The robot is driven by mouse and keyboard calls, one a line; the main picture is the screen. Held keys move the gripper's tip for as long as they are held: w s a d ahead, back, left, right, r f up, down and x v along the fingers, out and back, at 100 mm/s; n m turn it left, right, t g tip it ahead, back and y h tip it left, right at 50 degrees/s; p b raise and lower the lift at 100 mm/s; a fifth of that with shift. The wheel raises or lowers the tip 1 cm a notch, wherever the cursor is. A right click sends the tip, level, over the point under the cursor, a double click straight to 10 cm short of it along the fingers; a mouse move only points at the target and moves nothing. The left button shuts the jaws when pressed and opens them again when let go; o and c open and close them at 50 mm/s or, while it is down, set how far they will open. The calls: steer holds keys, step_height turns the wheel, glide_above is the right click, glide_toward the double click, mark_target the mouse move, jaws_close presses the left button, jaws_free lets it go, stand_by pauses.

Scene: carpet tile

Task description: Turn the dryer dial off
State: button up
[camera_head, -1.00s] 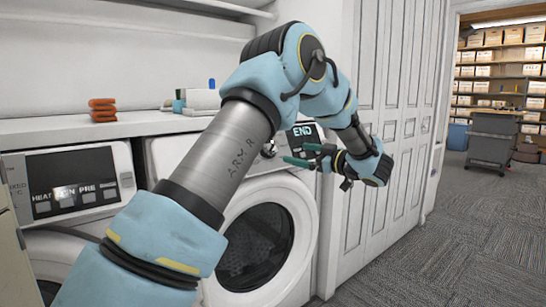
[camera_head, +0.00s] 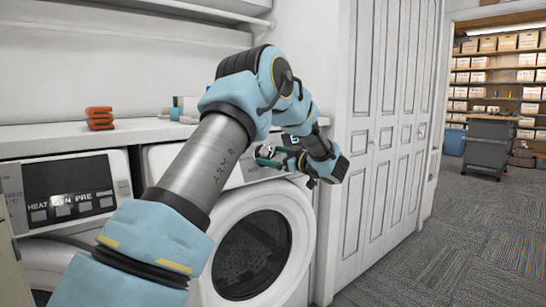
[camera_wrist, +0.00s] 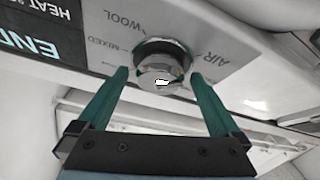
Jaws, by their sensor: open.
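The dryer dial (camera_wrist: 162,70) is a round grey metallic knob with a dark base ring, on the control panel of the right-hand front-loading machine (camera_head: 210,273). Words around it read WOOL, MIXED and AIR. My gripper (camera_wrist: 160,76) is open, with one green finger on each side of the dial in the wrist view. I cannot tell whether either finger touches it. In the head view my gripper (camera_head: 264,157) is at the right machine's panel, and the dial is hard to make out there. A dark display (camera_wrist: 40,45) beside the dial shows END.
A second machine (camera_head: 120,181) with its own display stands at the left. The counter (camera_head: 60,132) above holds folded orange cloths (camera_head: 99,118). Folding doors (camera_head: 385,150) stand close on the right. Carpet (camera_head: 450,240) is open at the lower right.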

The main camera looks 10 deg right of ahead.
steer(key=c, duration=1.3)
steer(key=shift+o, duration=0.2)
